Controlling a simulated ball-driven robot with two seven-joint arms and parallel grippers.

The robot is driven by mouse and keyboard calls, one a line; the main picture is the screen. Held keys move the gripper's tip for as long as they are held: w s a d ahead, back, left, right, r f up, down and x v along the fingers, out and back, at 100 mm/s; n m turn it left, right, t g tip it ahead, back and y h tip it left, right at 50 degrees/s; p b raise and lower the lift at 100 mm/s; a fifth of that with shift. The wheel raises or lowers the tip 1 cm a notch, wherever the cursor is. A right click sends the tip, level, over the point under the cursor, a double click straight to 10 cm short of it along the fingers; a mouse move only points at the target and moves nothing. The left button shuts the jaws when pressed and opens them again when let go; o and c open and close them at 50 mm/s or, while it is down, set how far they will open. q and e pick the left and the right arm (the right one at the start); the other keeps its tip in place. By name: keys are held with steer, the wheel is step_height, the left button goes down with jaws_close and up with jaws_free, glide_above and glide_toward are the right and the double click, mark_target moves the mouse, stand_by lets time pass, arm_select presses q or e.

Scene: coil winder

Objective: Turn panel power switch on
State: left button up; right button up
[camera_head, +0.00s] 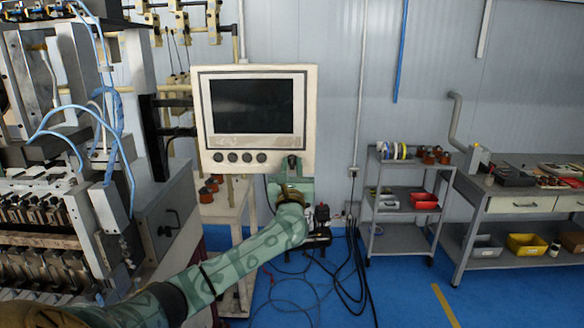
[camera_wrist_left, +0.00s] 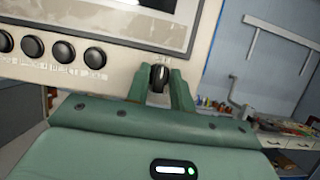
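A cream control panel (camera_head: 206,151) with a dark screen and a row of black knobs stands left of centre in the head view. Its lower edge also shows in the wrist view (camera_wrist_left: 112,48). A small black rotary switch (camera_wrist_left: 160,77) sits at the panel's lower right. My left gripper (camera_head: 292,164) is at that corner. Its two green fingers (camera_wrist_left: 160,84) stand on either side of the switch, very close to it. I cannot tell whether they touch it. My right gripper is in neither view.
A coil-winding machine (camera_head: 60,230) with blue hoses fills the left. A grey shelf cart (camera_head: 403,219) and a workbench (camera_head: 500,205) with bins stand at the right. Black cables (camera_head: 352,262) lie on the blue floor under the panel.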

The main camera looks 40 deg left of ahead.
arm_select(q)
jaws_close()
steer(key=shift+r+m+t+h+p, duration=0.15)
steer(key=shift+m+t+h+p, duration=0.25)
steer(key=shift+m+p, duration=0.75)
steer(key=m+h+p, duration=0.2)
steer(key=m+p, duration=0.4)
steer(key=m+h+p, duration=0.3)
steer(key=m+p, duration=0.3)
steer(key=p, duration=0.1)
steer(key=m+h+p, duration=0.2)
steer(key=m+p, duration=0.4)
steer(key=shift+s+a+r+m+h, duration=0.15)
steer(key=shift+r+m+h, duration=0.1)
steer(key=shift+h, duration=0.15)
steer(key=shift+f+m+g+p, duration=0.2)
steer(key=shift+m+g+p, duration=0.2)
steer(key=shift+m+p, duration=0.7)
steer(key=o, duration=0.7)
jaws_free()
steer(key=shift+f, duration=0.1)
